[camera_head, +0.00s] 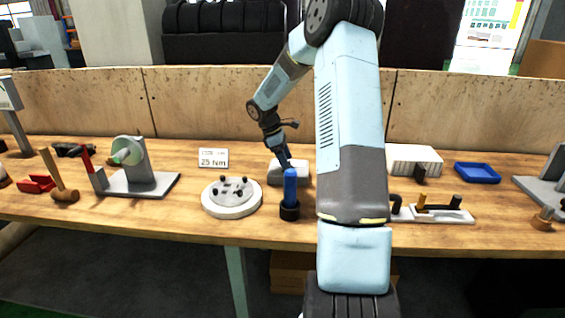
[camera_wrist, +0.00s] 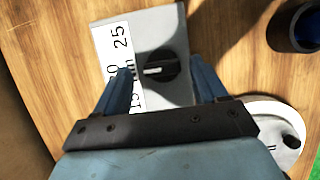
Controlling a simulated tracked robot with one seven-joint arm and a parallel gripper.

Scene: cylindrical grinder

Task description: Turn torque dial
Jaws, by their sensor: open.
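The torque dial (camera_wrist: 157,68) is a round black knob with a pale pointer line, set on a grey block (camera_wrist: 158,25). A white scale strip with printed numbers, one reading 25, runs along the block's left side in the wrist view. My gripper (camera_wrist: 165,80) is open, its two blue fingers on either side of the knob in that view. I cannot tell whether they touch it. In the head view the pale block (camera_head: 297,178) sits mid-table below my gripper (camera_head: 285,162), and the knob is hidden there.
A blue-handled tool (camera_head: 290,187) stands in a dark holder (camera_head: 290,212) just in front of the block. A round white plate (camera_head: 232,208) with black knobs lies to the left. A sign (camera_head: 213,158) reading 25 Nm stands behind it. A blue tray (camera_head: 477,173) lies right.

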